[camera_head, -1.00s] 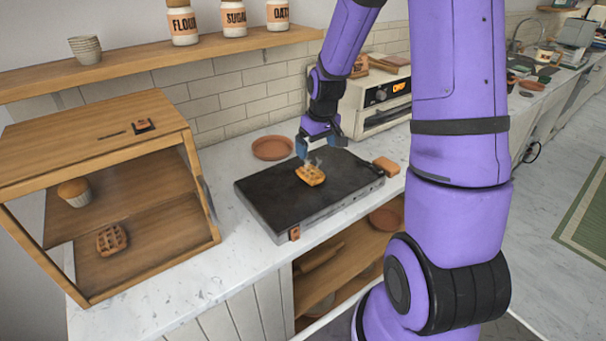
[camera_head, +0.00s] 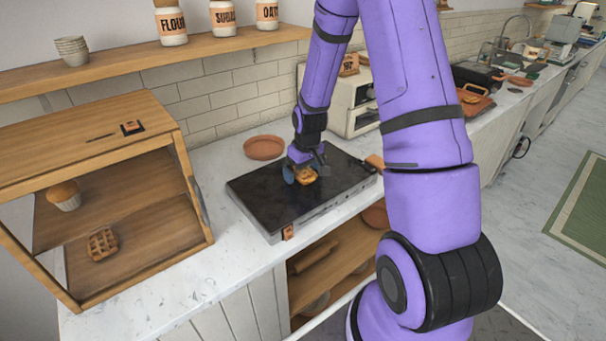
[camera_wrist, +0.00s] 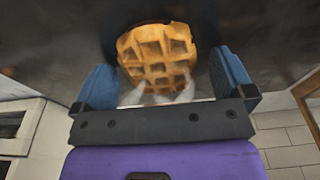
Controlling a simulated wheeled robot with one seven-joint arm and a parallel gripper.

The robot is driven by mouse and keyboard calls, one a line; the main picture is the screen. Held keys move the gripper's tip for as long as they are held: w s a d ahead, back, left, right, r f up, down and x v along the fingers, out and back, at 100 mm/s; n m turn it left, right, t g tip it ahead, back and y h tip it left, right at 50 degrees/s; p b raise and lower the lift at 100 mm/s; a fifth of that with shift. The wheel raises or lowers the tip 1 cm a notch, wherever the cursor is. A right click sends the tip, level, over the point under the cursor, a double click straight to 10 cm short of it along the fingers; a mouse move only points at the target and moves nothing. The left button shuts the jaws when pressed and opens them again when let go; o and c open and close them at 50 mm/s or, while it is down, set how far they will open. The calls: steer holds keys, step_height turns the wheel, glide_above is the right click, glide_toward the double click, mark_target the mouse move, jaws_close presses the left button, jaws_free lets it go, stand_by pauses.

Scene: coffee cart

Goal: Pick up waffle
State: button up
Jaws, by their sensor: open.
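A golden waffle (camera_head: 306,174) lies on the black griddle (camera_head: 262,200) on the counter. My gripper (camera_head: 303,176) is down at the griddle, right at this waffle. In the wrist view the waffle (camera_wrist: 158,58) sits between and just beyond the two blue fingers of my open gripper (camera_wrist: 165,80), with a gap visible on the lower left side. In the head view my gripper partly hides the waffle. A second waffle (camera_head: 102,244) lies on the lower shelf of the wooden display case (camera_head: 150,272) at left.
A terracotta plate (camera_head: 264,148) lies behind the griddle. A muffin (camera_head: 64,195) is in the case. A toaster oven (camera_head: 350,104) stands behind my arm. Bare marble counter (camera_head: 232,250) lies between the case and the griddle.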

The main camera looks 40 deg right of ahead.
steer(key=c, duration=1.1)
steer(key=shift+r, duration=0.2)
